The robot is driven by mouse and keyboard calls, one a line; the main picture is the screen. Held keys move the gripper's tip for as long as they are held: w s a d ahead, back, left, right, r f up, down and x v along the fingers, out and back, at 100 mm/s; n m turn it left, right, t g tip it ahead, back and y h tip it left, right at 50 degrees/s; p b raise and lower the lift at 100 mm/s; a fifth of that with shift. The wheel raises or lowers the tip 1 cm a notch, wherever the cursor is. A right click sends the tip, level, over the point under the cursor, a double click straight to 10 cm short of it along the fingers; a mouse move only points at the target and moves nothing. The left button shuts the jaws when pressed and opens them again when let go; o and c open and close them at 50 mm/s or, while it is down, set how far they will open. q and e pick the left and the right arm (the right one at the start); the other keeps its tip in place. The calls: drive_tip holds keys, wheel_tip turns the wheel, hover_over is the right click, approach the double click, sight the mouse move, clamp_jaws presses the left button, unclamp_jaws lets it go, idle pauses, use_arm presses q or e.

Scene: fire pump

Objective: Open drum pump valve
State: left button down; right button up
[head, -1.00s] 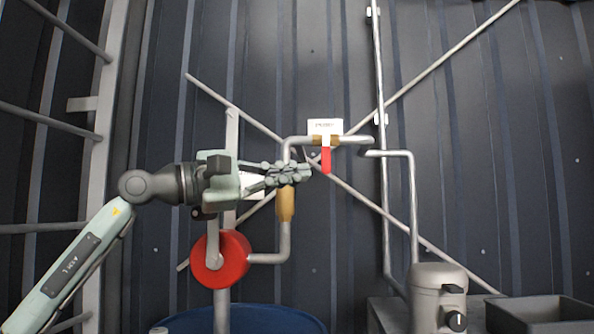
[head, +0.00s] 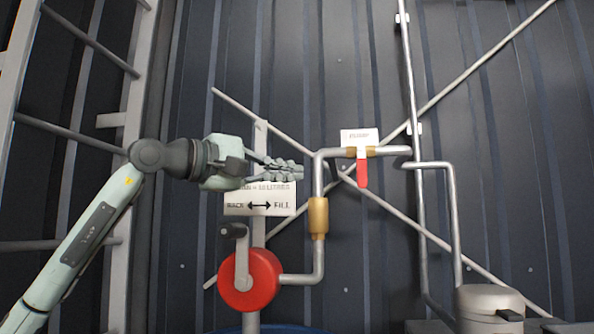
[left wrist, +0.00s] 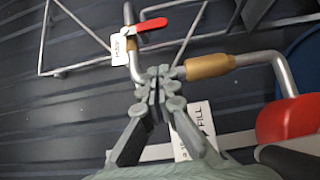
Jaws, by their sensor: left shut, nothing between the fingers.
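The red valve lever (head: 362,174) hangs straight down from a brass fitting on the horizontal pipe (head: 335,153), at right angles to it. It also shows at the top of the left wrist view (left wrist: 152,25). A white label (head: 359,137) sits above the lever. My left gripper (head: 300,172) is shut and empty, pointing right, just left of the vertical pipe and apart from the lever. It shows shut in the left wrist view (left wrist: 157,92). The red drum pump (head: 262,281) with its crank is below. My right gripper is not in view.
A white sign with an arrow (head: 259,207) is below my left gripper. A brass sleeve (head: 318,218) is on the vertical pipe. Diagonal bars (head: 475,45) cross behind. A ladder (head: 125,130) stands at left. A grey machine (head: 488,300) is at lower right.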

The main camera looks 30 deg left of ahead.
sight(321, 175)
use_arm(q)
drive_tip(key=p+x, duration=0.1)
drive_tip(key=x, duration=0.6)
drive_tip(key=shift+w+d, duration=0.2)
drive_tip(key=shift+w, duration=0.05)
drive_tip(key=d, duration=0.2)
drive_tip(key=w+d, duration=0.1)
drive_tip(key=shift+d+f+p, duration=0.1)
drive_tip(key=shift+d+p, duration=0.3)
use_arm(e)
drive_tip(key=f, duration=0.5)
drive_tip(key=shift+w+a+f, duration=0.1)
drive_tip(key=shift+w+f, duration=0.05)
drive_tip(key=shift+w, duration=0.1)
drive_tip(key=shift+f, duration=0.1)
